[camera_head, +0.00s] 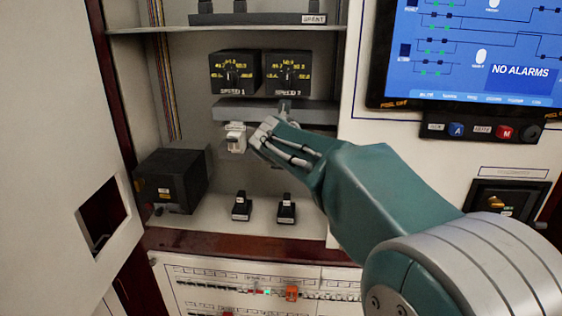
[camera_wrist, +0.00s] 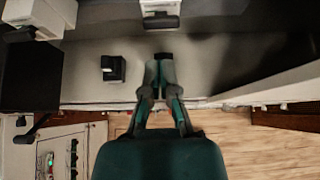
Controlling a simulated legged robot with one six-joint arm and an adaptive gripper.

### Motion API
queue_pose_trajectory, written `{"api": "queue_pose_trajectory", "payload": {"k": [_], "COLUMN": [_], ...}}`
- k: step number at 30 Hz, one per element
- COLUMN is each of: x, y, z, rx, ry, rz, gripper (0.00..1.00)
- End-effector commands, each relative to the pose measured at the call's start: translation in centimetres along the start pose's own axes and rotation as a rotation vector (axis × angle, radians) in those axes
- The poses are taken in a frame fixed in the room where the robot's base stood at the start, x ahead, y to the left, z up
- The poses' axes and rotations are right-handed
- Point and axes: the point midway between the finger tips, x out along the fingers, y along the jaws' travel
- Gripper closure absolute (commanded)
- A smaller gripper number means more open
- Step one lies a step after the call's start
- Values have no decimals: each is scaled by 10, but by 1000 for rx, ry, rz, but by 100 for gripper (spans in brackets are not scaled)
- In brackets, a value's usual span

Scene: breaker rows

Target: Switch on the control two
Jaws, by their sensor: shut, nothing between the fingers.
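No label reading control two is legible. In the head view a white breaker (camera_head: 235,138) hangs below a grey rail (camera_head: 232,110), just left of my gripper (camera_head: 263,133). Part of another lever (camera_head: 285,108) shows at the rail above my gripper; my gripper hides what lies behind it. In the wrist view my gripper (camera_wrist: 159,58) is shut and empty, with its tips together. A white block with a dark lower edge (camera_wrist: 160,10) is straight ahead of the tips, with a visible gap. Another white block (camera_wrist: 40,14) is at upper left.
Dials marked SPEED (camera_head: 235,72) sit above the rail. Two black switches (camera_head: 242,206) (camera_head: 286,208) stand on the shelf below. A black box (camera_head: 170,180) is at left. An open door (camera_head: 60,120) and a screen panel (camera_head: 470,50) flank the cabinet opening.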

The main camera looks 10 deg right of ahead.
Motion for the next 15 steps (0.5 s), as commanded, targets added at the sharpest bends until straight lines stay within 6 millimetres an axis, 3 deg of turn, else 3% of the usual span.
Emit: {"api": "queue_pose_trajectory", "payload": {"k": [9,15], "x": [-42,-52], "y": [3,3], "z": [32,40], "rx": [-1,-2], "ry": [-4,-1], "rz": [1,0], "gripper": [100,100]}}
